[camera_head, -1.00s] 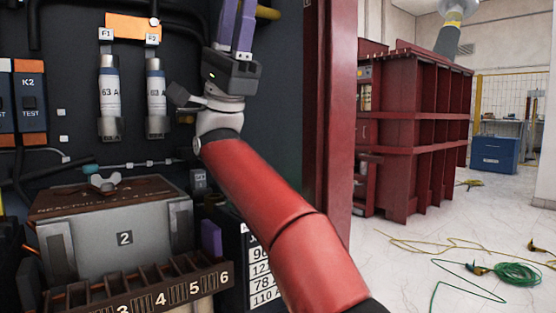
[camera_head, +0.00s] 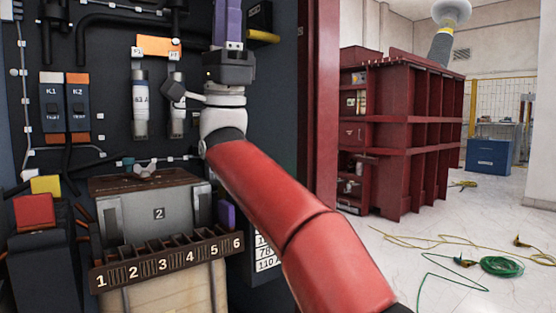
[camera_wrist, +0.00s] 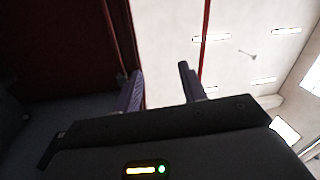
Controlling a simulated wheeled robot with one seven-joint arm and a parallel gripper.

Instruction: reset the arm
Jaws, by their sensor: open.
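My red arm reaches up from the lower right in the head view. My gripper (camera_head: 229,25) points upward in front of the dark cabinet panel (camera_head: 100,60), near the panel's right side. In the wrist view my gripper (camera_wrist: 158,85) shows two purple fingers standing apart with nothing between them, so it is open and empty. Beyond the fingers the wrist view shows a pale ceiling with lights. The fingertips are cut off by the top edge of the head view.
Fuses (camera_head: 140,105) and K1 and K2 relays (camera_head: 65,105) are on the panel. A grey box marked 2 (camera_head: 158,213) stands behind a numbered rack (camera_head: 165,262). A red transformer tank (camera_head: 400,140) is at right.

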